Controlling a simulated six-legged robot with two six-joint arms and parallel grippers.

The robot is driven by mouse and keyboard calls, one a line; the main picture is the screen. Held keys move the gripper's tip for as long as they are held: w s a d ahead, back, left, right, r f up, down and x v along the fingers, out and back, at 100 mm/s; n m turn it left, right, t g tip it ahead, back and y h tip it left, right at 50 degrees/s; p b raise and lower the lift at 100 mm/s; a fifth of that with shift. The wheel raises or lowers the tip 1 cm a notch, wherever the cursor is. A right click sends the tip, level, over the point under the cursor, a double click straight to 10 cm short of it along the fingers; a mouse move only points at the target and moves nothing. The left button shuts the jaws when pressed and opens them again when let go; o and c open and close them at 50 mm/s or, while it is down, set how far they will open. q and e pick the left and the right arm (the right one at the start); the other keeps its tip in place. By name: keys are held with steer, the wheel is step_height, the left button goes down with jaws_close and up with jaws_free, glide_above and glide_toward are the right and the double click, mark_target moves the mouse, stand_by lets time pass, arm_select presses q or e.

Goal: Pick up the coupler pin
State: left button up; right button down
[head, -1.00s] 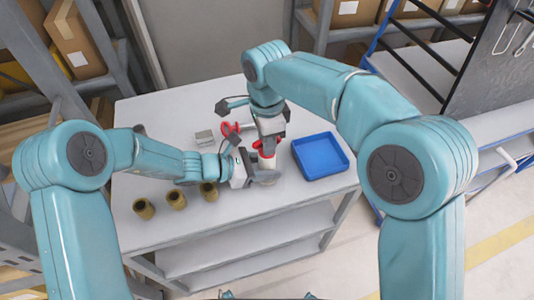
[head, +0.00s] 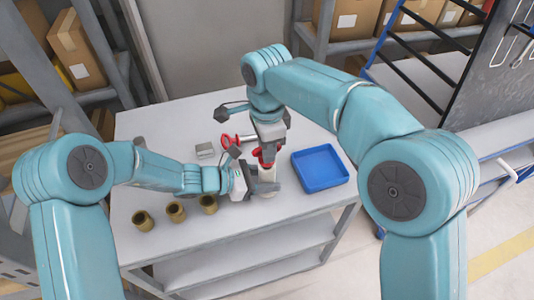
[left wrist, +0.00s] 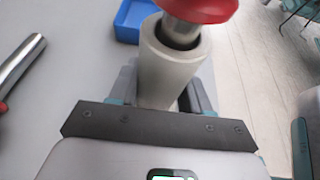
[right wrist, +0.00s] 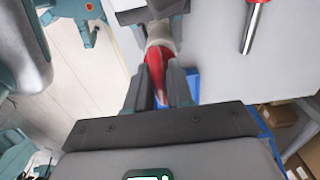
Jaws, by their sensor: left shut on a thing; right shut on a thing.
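My right gripper (head: 266,150) is shut on the red head of a metal pin (head: 262,157). The red head also shows between its fingers in the right wrist view (right wrist: 157,75). My left gripper (head: 266,186) is shut on a pale grey tube (head: 269,174), upright below the pin. In the left wrist view, the pin's metal shaft (left wrist: 180,30) enters the open top of the tube (left wrist: 163,72); how deep is hidden. A second metal pin with a red ring handle (head: 230,141) lies on the table behind; its shaft shows in the left wrist view (left wrist: 22,66).
A blue tray (head: 320,186) stands on the table, right of the grippers. Three brown cylinders (head: 176,211) stand at the front left. A small grey block (head: 205,150) is at the back. The table's front edge (head: 240,243) is close to the left gripper.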

step_height(320, 180, up, 10)
steer(key=shift+s+r, duration=0.15)
steer(key=shift+r, duration=0.05)
steer(key=s+d, duration=0.2)
steer(key=s, duration=0.6)
steer(key=s+d, duration=0.3)
steer(key=s, duration=0.6)
steer(key=shift+d, duration=0.3)
steer(key=shift+f, duration=0.1)
arm_select(q)
steer(key=o, duration=1.2)
steer(key=shift+c, duration=0.2)
steer(key=v, duration=1.1)
steer(key=shift+s+a+r, duration=0.1)
steer(key=shift+a+r, duration=0.05)
steer(key=shift+a, duration=0.15)
steer(key=shift+s+a+r, duration=0.1)
steer(key=shift+a, duration=0.05)
